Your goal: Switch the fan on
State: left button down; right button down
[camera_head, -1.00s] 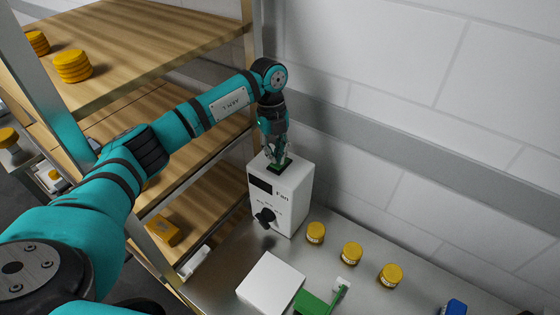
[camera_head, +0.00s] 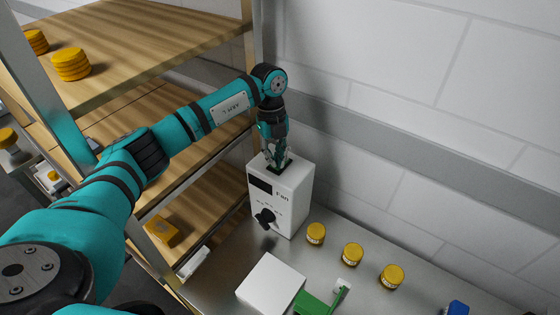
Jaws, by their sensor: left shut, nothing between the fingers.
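The fan control box (camera_head: 281,196) is a white upright box marked "FAN", with a dark display window and a black knob (camera_head: 265,217) low on its front. It stands on the metal table against the wall. My left gripper (camera_head: 278,166) points down at the top of the box, over a dark switch area (camera_head: 287,165) there. The gripper is shut with nothing held, and its fingertips seem to touch the switch. The fingers hide part of the switch, so its position cannot be told. My right gripper is not in view.
Several yellow jars (camera_head: 316,234) stand in a row right of the box. A white block (camera_head: 270,284) and a green piece (camera_head: 318,303) lie in front on the metal table (camera_head: 222,277). A wooden shelf rack (camera_head: 150,60) with yellow cheeses (camera_head: 71,64) stands at left.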

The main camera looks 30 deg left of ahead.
pick_arm(q)
jog(key=shift+s+f, duration=0.1)
jog(key=shift+f, duration=0.2)
jog(key=shift+r+p, duration=0.85)
jog(key=shift+r, duration=0.3)
jog(key=shift+r+p, duration=1.7)
jog(key=shift+r, duration=0.7)
